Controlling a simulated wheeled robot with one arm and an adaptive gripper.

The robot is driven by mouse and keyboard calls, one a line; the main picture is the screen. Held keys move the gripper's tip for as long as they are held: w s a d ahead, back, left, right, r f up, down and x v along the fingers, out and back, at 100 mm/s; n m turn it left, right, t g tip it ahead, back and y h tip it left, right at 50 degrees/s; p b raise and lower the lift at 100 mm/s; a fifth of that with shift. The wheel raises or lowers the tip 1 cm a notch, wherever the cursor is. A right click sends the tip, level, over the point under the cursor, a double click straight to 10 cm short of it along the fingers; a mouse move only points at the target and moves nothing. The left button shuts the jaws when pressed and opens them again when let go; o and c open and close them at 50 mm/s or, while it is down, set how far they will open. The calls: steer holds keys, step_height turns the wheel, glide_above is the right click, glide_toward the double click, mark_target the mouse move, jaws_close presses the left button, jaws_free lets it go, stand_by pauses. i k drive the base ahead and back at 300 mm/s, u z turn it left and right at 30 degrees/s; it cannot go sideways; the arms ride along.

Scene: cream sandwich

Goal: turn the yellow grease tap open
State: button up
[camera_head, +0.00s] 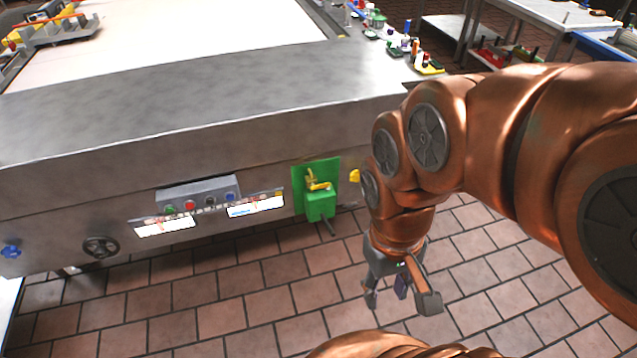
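A yellow tap handle (318,183) sits on a green box and back plate (321,204) on the front of the steel machine. A separate yellow knob (354,176) sticks out just right of the plate, close to my arm. Which of the two is the grease tap is not labelled. My gripper (401,301) hangs pointing down in front of the machine, to the right of and lower in the picture than both yellow parts. Its fingers are apart with nothing visible between them, and it touches neither part.
The steel machine (210,100) fills the left and centre. Its front carries a button box (200,194), two labels, a black handwheel (101,247) and a blue knob (11,251). Small coloured items line its far right edge. Tiled floor (270,300) in front is clear.

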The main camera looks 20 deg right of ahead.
mark_target(313, 186)
steer(key=z, duration=1.25)
steer(key=i, duration=0.5)
steer(key=u, duration=2)
